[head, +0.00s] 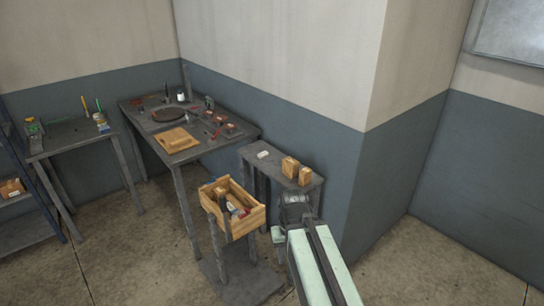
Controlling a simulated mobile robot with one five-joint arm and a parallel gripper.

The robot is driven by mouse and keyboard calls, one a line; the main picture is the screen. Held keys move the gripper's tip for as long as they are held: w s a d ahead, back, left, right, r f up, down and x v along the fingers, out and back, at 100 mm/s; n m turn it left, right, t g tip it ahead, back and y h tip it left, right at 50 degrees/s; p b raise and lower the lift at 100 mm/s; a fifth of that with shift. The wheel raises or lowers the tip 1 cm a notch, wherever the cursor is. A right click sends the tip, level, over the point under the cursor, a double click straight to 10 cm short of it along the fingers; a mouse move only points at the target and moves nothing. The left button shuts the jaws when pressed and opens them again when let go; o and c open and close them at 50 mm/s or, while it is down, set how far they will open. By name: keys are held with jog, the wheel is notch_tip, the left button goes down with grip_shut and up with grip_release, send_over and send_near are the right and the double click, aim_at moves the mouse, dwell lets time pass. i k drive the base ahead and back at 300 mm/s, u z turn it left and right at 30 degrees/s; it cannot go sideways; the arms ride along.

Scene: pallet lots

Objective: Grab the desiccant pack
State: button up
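A small white packet (263,154), which looks like the desiccant pack, lies on the left part of a small dark side table (277,164) in the head view. It is too small for me to read any marking on it. My gripper (292,206) is at the end of my pale green arm, in front of the right part of this table. It is below and to the right of the packet, apart from it in the picture. Its fingers are too small and dark to tell whether they are open or shut.
Two brown boxes (291,166) (305,177) stand on the side table right of the packet. A wooden crate (248,222) with tools stands left of my gripper. A cluttered workbench (215,150) is behind it. A wall corner is close on the right.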

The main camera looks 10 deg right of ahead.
aim_at(264, 154)
jog(key=u, duration=4.2)
jog(key=k, duration=2.8)
jog(key=z, duration=1.1)
jog(key=i, duration=1.1)
